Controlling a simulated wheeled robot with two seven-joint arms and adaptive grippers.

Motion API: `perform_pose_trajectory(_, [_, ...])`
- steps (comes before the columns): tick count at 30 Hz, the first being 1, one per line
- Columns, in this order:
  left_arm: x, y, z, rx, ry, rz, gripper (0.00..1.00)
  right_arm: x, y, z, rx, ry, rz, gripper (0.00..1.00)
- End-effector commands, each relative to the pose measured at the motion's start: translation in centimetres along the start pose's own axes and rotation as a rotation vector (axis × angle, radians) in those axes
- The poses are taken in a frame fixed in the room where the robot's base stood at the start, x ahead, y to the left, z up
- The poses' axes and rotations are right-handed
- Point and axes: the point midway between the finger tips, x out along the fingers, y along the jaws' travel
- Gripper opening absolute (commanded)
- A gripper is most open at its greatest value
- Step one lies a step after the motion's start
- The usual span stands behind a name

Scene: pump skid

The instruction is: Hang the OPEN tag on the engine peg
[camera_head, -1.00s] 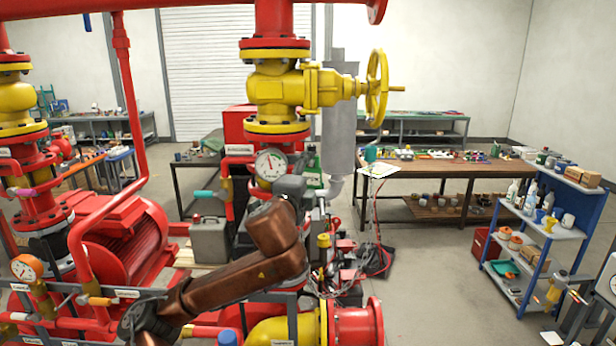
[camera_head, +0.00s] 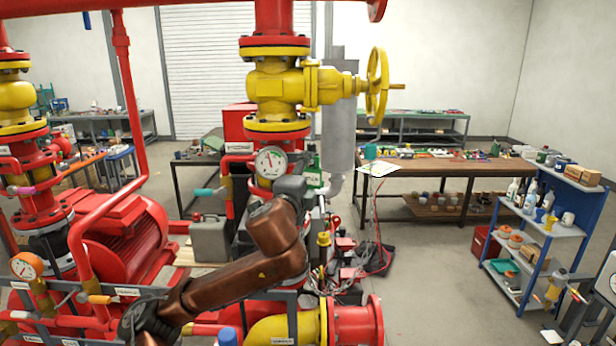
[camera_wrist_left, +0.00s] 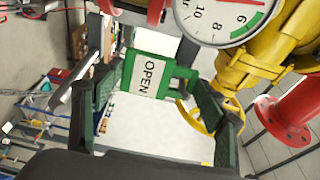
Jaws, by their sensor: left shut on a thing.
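The OPEN tag (camera_wrist_left: 148,77) is a green frame with a white face and black letters. In the left wrist view it sits between the dark green finger pads of my left gripper (camera_wrist_left: 158,94), which is shut on it. The tag's face reads sideways there. In the head view my left gripper (camera_head: 298,188) is near the middle, below the pressure gauge, and the green tag (camera_head: 313,176) shows just beside it. I cannot make out the engine peg; the arm and pipework hide part of that area. My right gripper is not in view.
A white pressure gauge (camera_head: 271,162) and a yellow valve (camera_head: 285,92) stand close above the gripper. Red pipes and a red motor (camera_head: 125,245) crowd the left. A wooden workbench (camera_head: 445,170) and a blue shelf cart (camera_head: 520,240) stand right, with open floor between.

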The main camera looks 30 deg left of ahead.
Motion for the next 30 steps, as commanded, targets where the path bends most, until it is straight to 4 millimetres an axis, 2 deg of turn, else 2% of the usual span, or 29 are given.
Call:
perform_pose_trajectory(1, [0.0,0.0,0.0,0.0,0.0,0.0,0.68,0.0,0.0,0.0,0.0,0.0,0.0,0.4])
perform_pose_trajectory(9, [0.0,0.0,0.0,0.0,0.0,0.0,0.86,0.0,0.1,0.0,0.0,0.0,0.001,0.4])
perform_pose_trajectory(20, [-0.5,0.0,0.0,0.0,0.0,0.0,0.86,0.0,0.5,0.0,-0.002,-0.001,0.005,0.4])
perform_pose_trajectory(23, [-1.7,0.0,0.0,0.001,0.001,-0.001,0.86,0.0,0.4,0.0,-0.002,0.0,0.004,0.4])
perform_pose_trajectory(30, [-6.6,0.0,0.0,0.003,0.001,-0.002,0.86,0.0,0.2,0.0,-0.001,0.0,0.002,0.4])
